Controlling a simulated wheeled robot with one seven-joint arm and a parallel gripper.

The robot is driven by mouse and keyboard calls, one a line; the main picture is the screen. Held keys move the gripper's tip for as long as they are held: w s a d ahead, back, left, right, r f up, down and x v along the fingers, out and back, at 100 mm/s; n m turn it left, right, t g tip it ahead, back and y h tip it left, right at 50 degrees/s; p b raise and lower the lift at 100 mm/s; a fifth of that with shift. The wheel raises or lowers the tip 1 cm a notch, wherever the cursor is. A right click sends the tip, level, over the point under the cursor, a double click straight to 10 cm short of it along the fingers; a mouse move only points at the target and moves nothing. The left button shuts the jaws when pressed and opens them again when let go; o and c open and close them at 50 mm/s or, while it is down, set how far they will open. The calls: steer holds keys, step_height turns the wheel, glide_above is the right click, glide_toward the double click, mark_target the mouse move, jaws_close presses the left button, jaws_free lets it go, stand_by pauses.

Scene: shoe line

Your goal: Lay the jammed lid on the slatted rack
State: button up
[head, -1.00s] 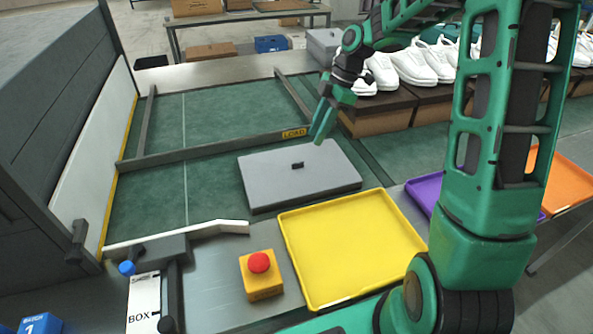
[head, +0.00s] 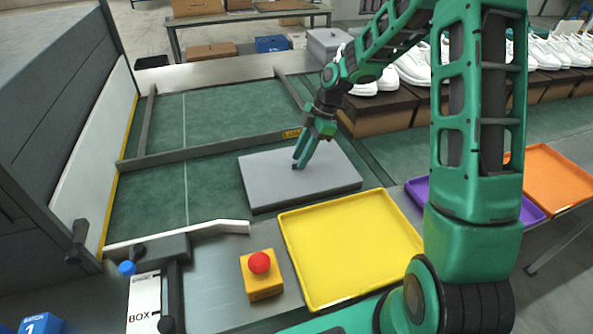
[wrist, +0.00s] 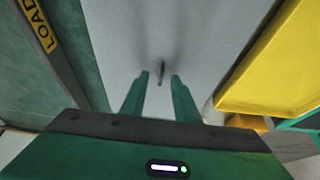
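My gripper (head: 299,165) points down over the middle of the lid and covers the handle in the head view. I cannot tell how far the tips are above the lid. I make out no slatted rack in either view.
A yellow tray (head: 350,250) lies right in front of the lid, beside a red-topped button box (head: 262,275). A grey bar (head: 215,150) crosses the belt behind the lid. Brown boxes with white shoes (head: 375,115) stand at right. Purple and orange trays (head: 555,180) lie further right.

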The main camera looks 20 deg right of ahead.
steer(key=shift+a+f, duration=0.25)
steer(key=shift+f, duration=0.3)
steer(key=shift+c, duration=0.3)
jaws_close()
steer(key=shift+r, duration=0.1)
